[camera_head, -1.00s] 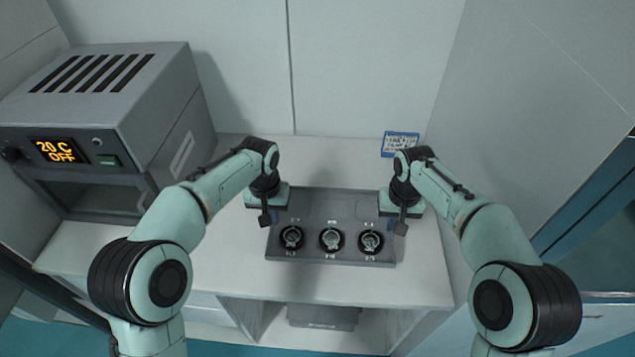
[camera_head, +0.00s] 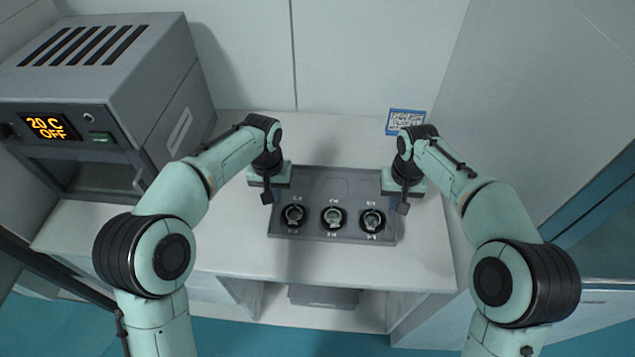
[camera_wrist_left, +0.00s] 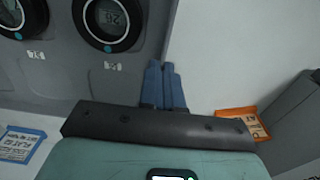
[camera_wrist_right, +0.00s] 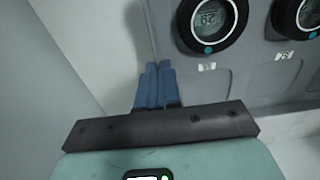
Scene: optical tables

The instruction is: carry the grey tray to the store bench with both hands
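The grey tray (camera_head: 350,238) sits at the middle of a white bench top; whether it touches the top I cannot tell. Three round black-rimmed instruments with small displays stand along its front row: left (camera_head: 294,216), middle (camera_head: 333,217) and right (camera_head: 372,220). My left gripper (camera_head: 277,192) is at the tray's left end, and my right gripper (camera_head: 392,198) at its right end. In the left wrist view the blue fingers (camera_wrist_left: 164,82) are close together at the tray's edge. The right wrist view shows the same with its fingers (camera_wrist_right: 157,85). Both look shut on the tray's end walls.
A grey oven (camera_head: 110,80) reading 20 C OFF stands at the left of the bench. A blue-framed label (camera_head: 405,122) lies behind the tray at the right. Walls close in behind and at the right. Bench top (camera_head: 330,262) is clear in front of the tray.

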